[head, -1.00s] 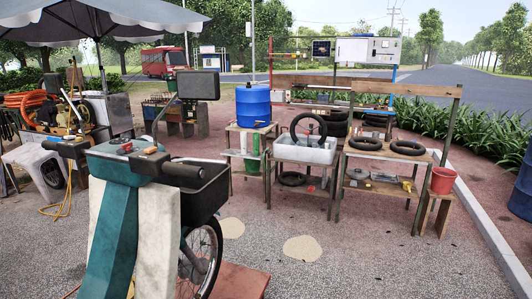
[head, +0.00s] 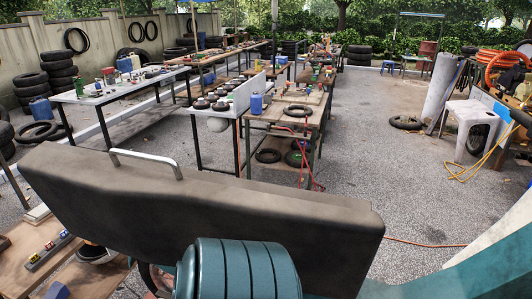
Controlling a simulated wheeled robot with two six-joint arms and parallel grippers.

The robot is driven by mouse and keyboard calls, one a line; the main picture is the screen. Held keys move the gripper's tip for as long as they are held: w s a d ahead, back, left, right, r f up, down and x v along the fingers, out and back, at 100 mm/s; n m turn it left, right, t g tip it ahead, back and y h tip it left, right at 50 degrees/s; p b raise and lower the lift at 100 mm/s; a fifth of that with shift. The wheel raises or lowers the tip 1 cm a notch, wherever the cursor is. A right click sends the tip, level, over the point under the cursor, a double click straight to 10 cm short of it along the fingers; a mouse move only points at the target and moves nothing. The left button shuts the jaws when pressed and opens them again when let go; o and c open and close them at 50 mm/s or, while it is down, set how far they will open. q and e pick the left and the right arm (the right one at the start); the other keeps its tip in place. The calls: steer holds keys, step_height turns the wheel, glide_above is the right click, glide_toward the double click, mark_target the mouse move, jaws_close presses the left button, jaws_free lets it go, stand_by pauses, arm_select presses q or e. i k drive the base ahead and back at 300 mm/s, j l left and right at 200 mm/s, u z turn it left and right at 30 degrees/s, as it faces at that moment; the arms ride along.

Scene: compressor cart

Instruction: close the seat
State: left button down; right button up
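The seat (head: 210,215) is a long dark brown padded slab across the lower middle of the head view. It appears raised, standing on edge with a broad face toward me. A metal grab handle (head: 146,162) shows at its upper left edge. A teal ribbed rounded part (head: 238,270) stands in front of it and hides its lower middle. Teal and white bodywork of the vehicle (head: 445,280) shows at lower right. The seat's hinge and what lies beneath it are hidden. Neither of my grippers is in view.
A wooden bench (head: 25,272) with small items stands close at lower left. Beyond the seat are a white-topped table (head: 125,88) and a work table (head: 285,118). A white stool (head: 470,128) stands at right. Gravel ground (head: 385,170) is clear between, with an orange hose crossing it.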

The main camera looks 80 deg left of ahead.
mark_target(148, 208)
steer(key=u, duration=0.85)
steer(key=k+j+u, duration=0.1)
steer(key=u, duration=0.8)
steer(key=j+u, duration=0.1)
steer(key=u, duration=0.75)
steer(key=j+u, duration=0.1)
steer(key=u, duration=0.35)
